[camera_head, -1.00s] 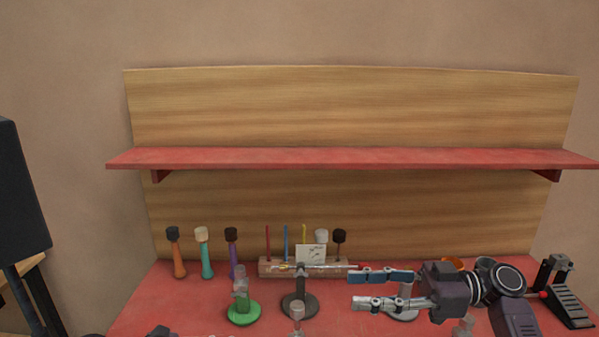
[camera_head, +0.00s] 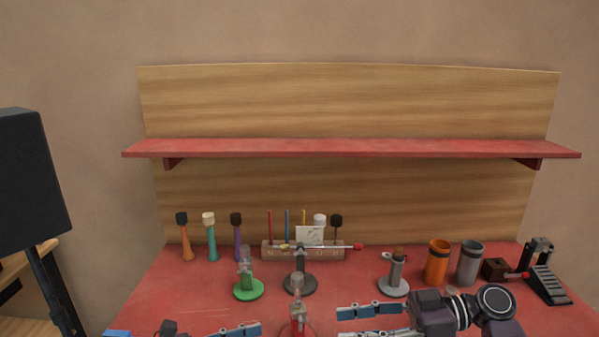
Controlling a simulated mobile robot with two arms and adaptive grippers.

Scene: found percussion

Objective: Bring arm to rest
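My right gripper (camera_head: 368,323) comes in from the lower right and points left, low over the front of the red table (camera_head: 200,288). Its two fingers are apart, with nothing visible between them. My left gripper (camera_head: 230,333) shows only in part at the bottom edge, a blue-padded finger reaching right. The rest of it is cut off, so its opening cannot be judged. A red-based stand (camera_head: 297,327) stands between the two grippers, partly cut off by the bottom edge.
A green stand (camera_head: 248,289), a dark stand (camera_head: 300,283) and a grey stand (camera_head: 394,285) stand mid-table. Behind are a wooden rack (camera_head: 280,252) and several mallets. Orange (camera_head: 437,262) and grey cups (camera_head: 469,263) and a pedal (camera_head: 548,284) are at right. A red shelf (camera_head: 350,148) hangs above.

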